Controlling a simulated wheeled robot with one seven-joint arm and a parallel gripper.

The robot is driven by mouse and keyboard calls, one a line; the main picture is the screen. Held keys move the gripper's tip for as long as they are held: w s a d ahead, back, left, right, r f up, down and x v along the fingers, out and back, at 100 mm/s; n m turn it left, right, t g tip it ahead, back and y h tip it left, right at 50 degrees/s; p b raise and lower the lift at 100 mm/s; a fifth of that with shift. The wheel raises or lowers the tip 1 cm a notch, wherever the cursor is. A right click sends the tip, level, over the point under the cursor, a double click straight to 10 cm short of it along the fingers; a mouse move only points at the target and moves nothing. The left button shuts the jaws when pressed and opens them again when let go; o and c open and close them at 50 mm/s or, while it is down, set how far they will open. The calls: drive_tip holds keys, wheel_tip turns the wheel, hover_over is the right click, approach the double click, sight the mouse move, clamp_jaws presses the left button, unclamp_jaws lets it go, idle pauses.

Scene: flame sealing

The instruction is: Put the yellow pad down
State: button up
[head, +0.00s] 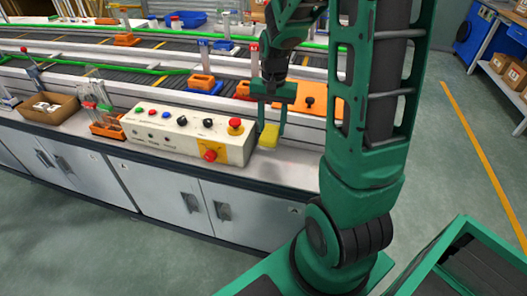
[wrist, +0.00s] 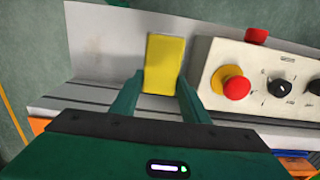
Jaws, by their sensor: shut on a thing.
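The yellow pad (wrist: 165,62) is held between the two green fingers of my gripper (wrist: 160,88) in the wrist view. In the head view the yellow pad (head: 268,135) hangs at the fingertips of my gripper (head: 270,127), over the front ledge of the workbench, just right of the control panel. My gripper is shut on the pad. Whether the pad touches the ledge or is a little above it, I cannot tell.
The white control panel (head: 187,134) with buttons and a red stop knob stands close left of the pad; the wrist view shows it at right (wrist: 262,80). The grey ledge (head: 287,166) right of the panel is bare. An orange block (head: 315,98) is behind.

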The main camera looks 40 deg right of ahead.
sight(272, 138)
wheel_tip(272, 138, down, 6)
drive_tip(key=shift+d+r, duration=0.1)
drive_tip(key=shift+d, duration=0.05)
drive_tip(key=shift+f, duration=1.85)
drive_tip(key=o, duration=1.4)
drive_tip(key=shift+f, duration=0.1)
